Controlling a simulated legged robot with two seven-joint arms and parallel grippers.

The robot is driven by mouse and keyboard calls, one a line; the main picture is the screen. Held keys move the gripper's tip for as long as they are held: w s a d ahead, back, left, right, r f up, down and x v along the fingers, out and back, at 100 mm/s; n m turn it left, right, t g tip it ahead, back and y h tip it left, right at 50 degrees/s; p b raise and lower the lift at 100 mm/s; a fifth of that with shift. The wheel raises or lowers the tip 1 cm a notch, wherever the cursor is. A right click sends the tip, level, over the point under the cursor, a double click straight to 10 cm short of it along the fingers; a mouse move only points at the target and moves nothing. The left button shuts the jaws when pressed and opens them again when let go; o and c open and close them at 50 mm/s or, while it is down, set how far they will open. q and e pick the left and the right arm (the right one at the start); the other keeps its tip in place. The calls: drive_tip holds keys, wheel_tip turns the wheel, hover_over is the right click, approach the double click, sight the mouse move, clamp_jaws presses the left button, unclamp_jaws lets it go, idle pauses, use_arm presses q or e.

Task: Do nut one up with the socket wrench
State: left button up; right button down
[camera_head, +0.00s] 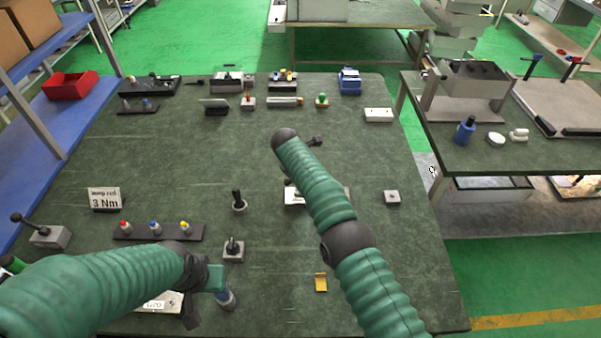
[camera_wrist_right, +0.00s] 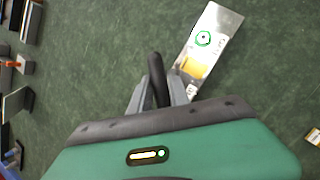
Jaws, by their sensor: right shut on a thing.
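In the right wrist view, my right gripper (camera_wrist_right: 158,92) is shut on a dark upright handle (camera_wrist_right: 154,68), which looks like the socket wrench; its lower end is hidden. Beyond it lies a metal plate (camera_wrist_right: 219,22) with a green-ringed round fitting (camera_wrist_right: 203,38), perhaps the nut, and a yellow patch. The handle is apart from the fitting in the picture. In the head view, the plate (camera_head: 293,196) is mostly covered by my right arm, and the right gripper is hidden. My left gripper (camera_head: 205,283) is at the lower left, beside a blue-grey cylinder (camera_head: 226,298); its fingers are unclear.
A "3 Nm" sign (camera_head: 104,198) and a rack with red, blue and yellow-topped pieces (camera_head: 158,232) stand at the left. Upright black-handled tools (camera_head: 239,200) stand on small bases. A yellow piece (camera_head: 321,283) lies in front. The table right of my right arm is mostly clear.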

use_arm(q)
drive_tip(key=shift+f, duration=0.1)
use_arm(e)
drive_tip(key=shift+s+f, duration=0.1)
